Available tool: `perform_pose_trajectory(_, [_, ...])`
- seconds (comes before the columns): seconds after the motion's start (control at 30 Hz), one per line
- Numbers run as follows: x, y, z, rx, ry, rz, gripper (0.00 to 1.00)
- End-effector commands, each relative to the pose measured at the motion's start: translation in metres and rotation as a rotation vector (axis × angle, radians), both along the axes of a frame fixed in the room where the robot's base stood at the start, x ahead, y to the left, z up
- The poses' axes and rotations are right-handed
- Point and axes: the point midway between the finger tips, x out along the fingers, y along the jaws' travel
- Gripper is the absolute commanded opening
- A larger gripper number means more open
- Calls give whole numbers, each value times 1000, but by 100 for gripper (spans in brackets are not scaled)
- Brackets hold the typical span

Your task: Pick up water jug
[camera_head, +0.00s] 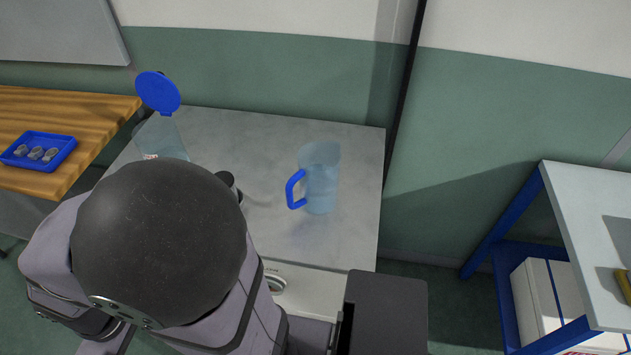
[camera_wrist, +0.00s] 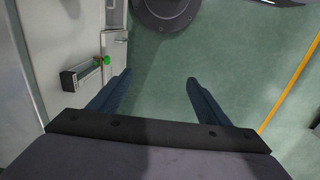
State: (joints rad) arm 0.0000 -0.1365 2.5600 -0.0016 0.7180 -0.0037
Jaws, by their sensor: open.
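The water jug (camera_head: 321,182) is clear with a blue handle on its left side. It stands upright on the grey table (camera_head: 270,130), toward the right side. My gripper (camera_wrist: 158,82) shows in the wrist view with its two dark fingers spread apart and nothing between them, above the green floor. The jug does not show in the wrist view. In the head view my dark gripper body is at the bottom, in front of the table and apart from the jug; its fingertips cannot be made out there.
A clear container with an open blue lid (camera_head: 158,92) stands at the table's back left. A wooden table (camera_head: 95,110) on the left holds a blue tray (camera_head: 62,158) with small grey pieces. A blue-framed shelf (camera_head: 590,200) stands at right.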

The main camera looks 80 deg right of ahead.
Motion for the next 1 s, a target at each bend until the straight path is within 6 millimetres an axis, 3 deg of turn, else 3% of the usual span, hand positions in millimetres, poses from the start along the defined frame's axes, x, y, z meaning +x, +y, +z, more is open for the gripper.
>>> perform_pose_trajectory(0.03, [0,0,0,0,0,0,84])
perform_pose_trajectory(0.1, [0,0,0,0,0,0,93])
perform_pose_trajectory(0.4, [1,0,-1,-1,-2,-1,93])
perform_pose_trajectory(0.57, [16,-10,-9,-14,-36,-18,93])
perform_pose_trajectory(0.77, [61,-46,-22,-68,-144,-74,93])
perform_pose_trajectory(1.0, [114,-120,-19,-191,-313,-180,93])
